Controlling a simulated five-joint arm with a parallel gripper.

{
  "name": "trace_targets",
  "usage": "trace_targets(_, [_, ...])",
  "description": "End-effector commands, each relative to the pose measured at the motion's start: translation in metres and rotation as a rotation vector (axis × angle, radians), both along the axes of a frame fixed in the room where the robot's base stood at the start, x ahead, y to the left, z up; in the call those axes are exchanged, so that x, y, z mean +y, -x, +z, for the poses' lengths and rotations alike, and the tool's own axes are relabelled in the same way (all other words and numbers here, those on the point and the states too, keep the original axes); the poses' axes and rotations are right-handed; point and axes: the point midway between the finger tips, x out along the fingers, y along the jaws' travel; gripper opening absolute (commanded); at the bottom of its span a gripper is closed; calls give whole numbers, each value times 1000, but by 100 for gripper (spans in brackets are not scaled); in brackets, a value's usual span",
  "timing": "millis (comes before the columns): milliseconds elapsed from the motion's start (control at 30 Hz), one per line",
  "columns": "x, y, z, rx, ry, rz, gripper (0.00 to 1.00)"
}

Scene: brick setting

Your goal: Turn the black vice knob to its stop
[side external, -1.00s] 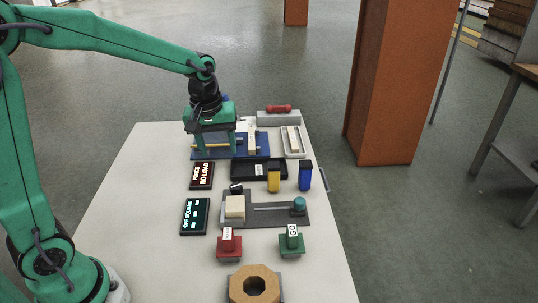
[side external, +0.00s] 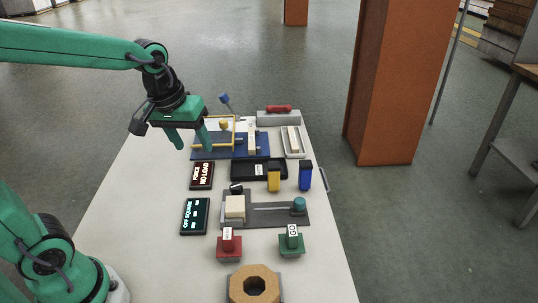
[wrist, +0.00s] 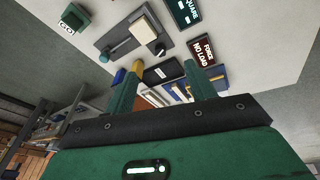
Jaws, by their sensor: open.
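A small black knob (side external: 237,188) sits at the back edge of a grey plate (side external: 266,216), just behind a cream block (side external: 235,207). I take it to be the vice knob. It also shows as a small dark shape beside the block in the wrist view (wrist: 160,49). A teal round piece (side external: 299,204) stands at the plate's right end. My gripper (side external: 191,147) is open and empty, raised at the left of the blue fixture, behind and left of the knob and apart from it. In the wrist view my gripper's two fingers (wrist: 160,70) are spread.
The blue fixture (side external: 229,147) has a yellow frame and a blue-tipped lever. Displays read "FORCE NO LOAD" (side external: 202,175) and "OFF SQUARE" (side external: 195,216). A black tray (side external: 247,171), yellow block (side external: 273,179), blue block (side external: 305,176), red button (side external: 229,245) and green button (side external: 291,243) crowd the table.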

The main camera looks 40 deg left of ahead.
Motion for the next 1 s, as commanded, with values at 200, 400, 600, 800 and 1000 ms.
trace_targets(200, [-1,17,8,-35,-20,-66,55])
trace_targets(400, [-3,33,12,-63,-40,-126,55])
trace_targets(600, [-4,48,16,-94,-62,-186,55])
trace_targets(800, [-4,61,18,-119,-81,-237,55])
trace_targets(1000, [-5,68,18,-132,-95,-269,55])
